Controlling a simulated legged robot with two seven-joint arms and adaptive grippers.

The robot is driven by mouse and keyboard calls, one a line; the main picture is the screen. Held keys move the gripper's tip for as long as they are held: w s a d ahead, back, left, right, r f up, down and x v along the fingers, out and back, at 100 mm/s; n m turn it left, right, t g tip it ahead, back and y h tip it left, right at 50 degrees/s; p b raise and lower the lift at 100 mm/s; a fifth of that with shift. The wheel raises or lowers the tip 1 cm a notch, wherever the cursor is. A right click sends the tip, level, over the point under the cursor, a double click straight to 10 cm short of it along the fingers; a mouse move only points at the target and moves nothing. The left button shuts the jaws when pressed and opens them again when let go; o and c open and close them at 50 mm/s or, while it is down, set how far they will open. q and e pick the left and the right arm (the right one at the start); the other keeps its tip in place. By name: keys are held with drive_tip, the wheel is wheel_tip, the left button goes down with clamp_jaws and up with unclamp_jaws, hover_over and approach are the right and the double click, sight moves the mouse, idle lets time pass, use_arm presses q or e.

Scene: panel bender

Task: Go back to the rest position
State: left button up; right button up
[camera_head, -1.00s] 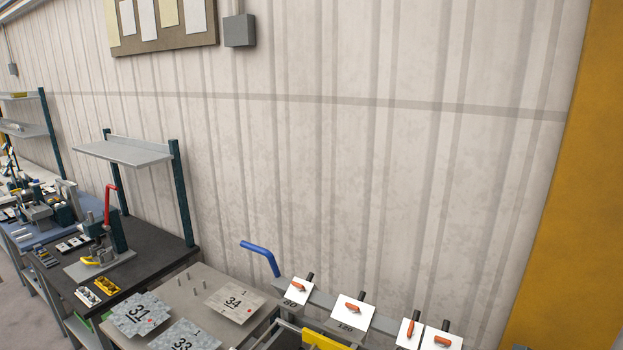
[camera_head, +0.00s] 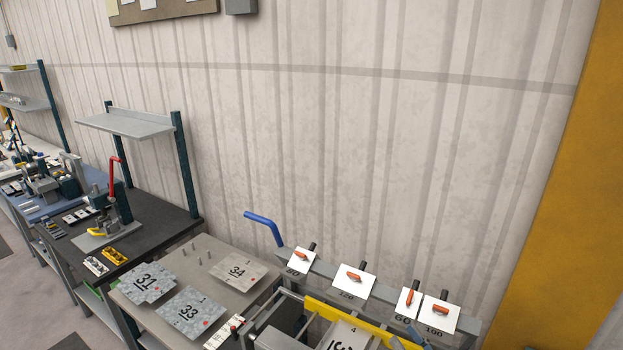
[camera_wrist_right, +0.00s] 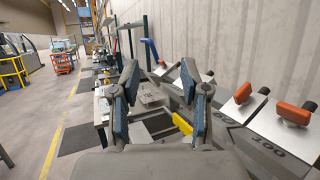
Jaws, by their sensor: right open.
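The tips of my right gripper (camera_head: 408,338) show at the bottom edge of the head view, in front of the panel bender's yellow bar. In the right wrist view my right gripper (camera_wrist_right: 160,72) is open, its two blue-padded fingers apart with nothing between them. The panel bender (camera_head: 325,272) has a blue lever (camera_head: 264,228) and a yellow bar (camera_head: 350,318). Several white plates with orange handles stand along it, one of them marked 120 (camera_head: 354,280). My left gripper is in neither view.
A grey table (camera_head: 215,293) left of the bender holds numbered sheets 31 (camera_head: 147,281), 33 (camera_head: 190,312) and 34 (camera_head: 238,270). A dark bench (camera_head: 155,230) with a red-levered tool stands beyond it. The wall is close behind. Open floor (camera_wrist_right: 45,115) shows at left in the wrist view.

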drive_tip(key=s+d+f+m+h, duration=0.1)
drive_tip(key=d+f+m+h, duration=0.2)
drive_tip(key=f+m+h, duration=0.55)
drive_tip(key=d+f+m+h, duration=0.3)
drive_tip(key=d+m+h, duration=0.1)
drive_tip(key=m, duration=1)
drive_tip(key=s+f+m+g+h, duration=0.2)
drive_tip(key=s+f+m+g, duration=0.4)
drive_tip(key=f+m, duration=0.45)
drive_tip(key=s+a+f+m+g+y, duration=0.2)
drive_tip(key=s+a+f+m+g, duration=0.25)
drive_tip(key=s+f, duration=0.35)
drive_tip(key=s+a+f+m+g+y, duration=0.1)
drive_tip(key=s+a+f+m+g, duration=0.2)
drive_tip(key=s+f+g, duration=0.5)
drive_tip(key=s+f+t+b, duration=0.2)
drive_tip(key=s+f+b, duration=0.15)
drive_tip(key=f, duration=2.35)
use_arm(q)
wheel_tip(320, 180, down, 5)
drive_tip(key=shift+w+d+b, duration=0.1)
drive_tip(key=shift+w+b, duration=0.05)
drive_tip(key=shift+b, duration=0.6)
use_arm(e)
drive_tip(key=s+d+f+g, duration=0.1)
drive_tip(key=s+d+f, duration=0.2)
drive_tip(key=s+f, duration=1.5)
drive_tip(key=shift+d, duration=0.2)
drive_tip(key=shift+n, duration=0.25)
